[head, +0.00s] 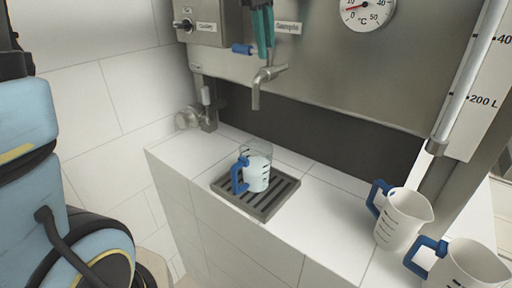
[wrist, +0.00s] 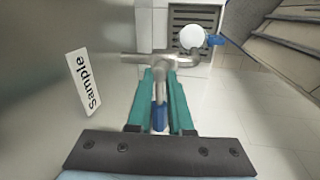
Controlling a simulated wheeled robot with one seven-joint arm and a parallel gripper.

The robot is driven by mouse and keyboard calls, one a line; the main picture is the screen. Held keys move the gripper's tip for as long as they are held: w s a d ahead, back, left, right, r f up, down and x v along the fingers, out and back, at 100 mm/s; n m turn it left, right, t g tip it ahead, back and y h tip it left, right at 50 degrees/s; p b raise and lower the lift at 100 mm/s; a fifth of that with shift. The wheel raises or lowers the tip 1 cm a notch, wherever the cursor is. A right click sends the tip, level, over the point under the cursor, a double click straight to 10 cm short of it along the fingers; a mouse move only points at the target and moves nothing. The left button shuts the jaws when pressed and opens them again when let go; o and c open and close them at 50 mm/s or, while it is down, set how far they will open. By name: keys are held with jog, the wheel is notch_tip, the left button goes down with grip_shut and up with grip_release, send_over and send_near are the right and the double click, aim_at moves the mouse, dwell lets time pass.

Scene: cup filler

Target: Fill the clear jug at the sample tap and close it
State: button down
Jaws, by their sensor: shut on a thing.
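The clear jug (head: 256,172) stands upright on a dark drain grate (head: 256,209), its blue handle to the left. It holds pale liquid to below the rim. The wrist view shows the jug (wrist: 192,38) from above as a white disc. The metal sample tap (head: 257,93) hangs above the jug; no stream is visible from its spout. My gripper (wrist: 161,78) has its teal fingers shut on the tap's blue lever (wrist: 160,117). In the head view my gripper (head: 263,50) comes down from the top, partly cut off.
Two white jugs (head: 402,218) (head: 468,268) with blue handles stand at the right of the white tiled ledge (head: 320,205). A sight tube (head: 462,85) and a dial gauge (head: 367,12) are on the steel tank. A valve (head: 187,118) sits at left. The ledge between grate and white jugs is clear.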

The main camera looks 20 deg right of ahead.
jog(key=c, duration=0.7)
grip_release()
jog(key=shift+w+d, duration=0.1)
jog(key=shift+c, duration=0.2)
jog(key=shift+r, duration=0.1)
notch_tip(320, 180, up, 10)
jog(key=a+b, duration=0.2)
jog(key=shift+s+r, duration=0.25)
jog(key=shift+s, duration=0.2)
